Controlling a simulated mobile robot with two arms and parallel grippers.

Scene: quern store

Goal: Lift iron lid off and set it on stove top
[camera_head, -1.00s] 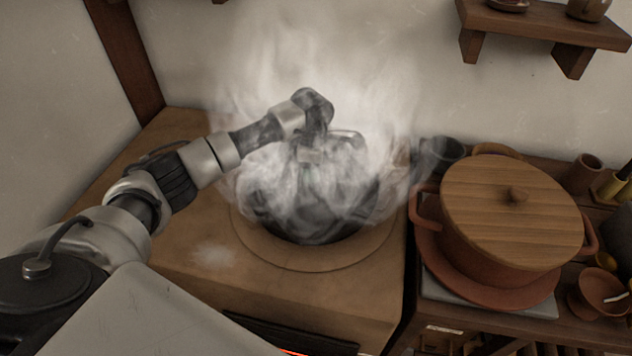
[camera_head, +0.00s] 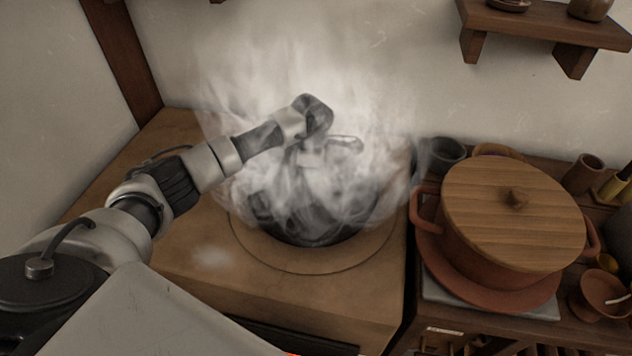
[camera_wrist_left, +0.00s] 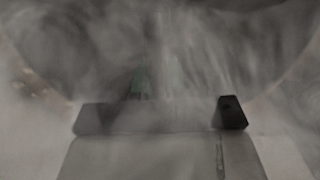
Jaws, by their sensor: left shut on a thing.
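A dark iron pot (camera_head: 315,232) sits in the round ring on top of the tan stove top (camera_head: 185,225), with thick steam around it. My left gripper (camera_head: 310,160) reaches in from the left over the pot's middle and points down into the steam. It is shut on the iron lid, but the grip itself is blurred. The steam hides the lid's outline, and I cannot tell whether the lid touches the pot rim. In the left wrist view my gripper (camera_wrist_left: 155,88) shows faintly through grey haze. My right gripper is in neither view.
A reddish clay pot with a wooden lid (camera_head: 515,205) stands on a lower counter to the right. A dark cup (camera_head: 440,155) is behind it. A wall shelf (camera_head: 550,25) hangs above. The stove top is bare left of the iron pot.

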